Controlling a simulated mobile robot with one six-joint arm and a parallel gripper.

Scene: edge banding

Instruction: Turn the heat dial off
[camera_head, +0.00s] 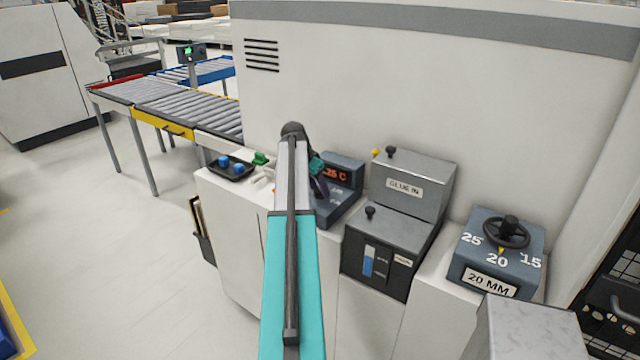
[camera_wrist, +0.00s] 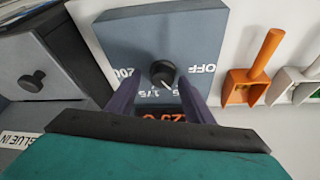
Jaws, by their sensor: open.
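The heat dial (camera_wrist: 162,73) is a small round black knob on a blue-grey panel (camera_wrist: 150,30) in the wrist view. OFF is printed on its right, 200 on its left, and partly covered numbers below. I cannot tell clearly which mark the knob points at. My gripper (camera_wrist: 160,82) is open, with one dark finger on each side of the knob; contact is not clear. An orange-red display (camera_wrist: 170,115) sits behind the fingers. In the head view the blue-grey heat box (camera_head: 345,165) shows a display reading about 25 C, and my arm hides its dial.
A grey GLUE IN box (camera_head: 415,185) stands right of the heat box. Farther right is a 20 MM box (camera_head: 497,250) with a black handwheel. A black tray with blue pieces (camera_head: 231,168) lies to the left. An orange scoop-like holder (camera_wrist: 250,85) is close by the panel.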

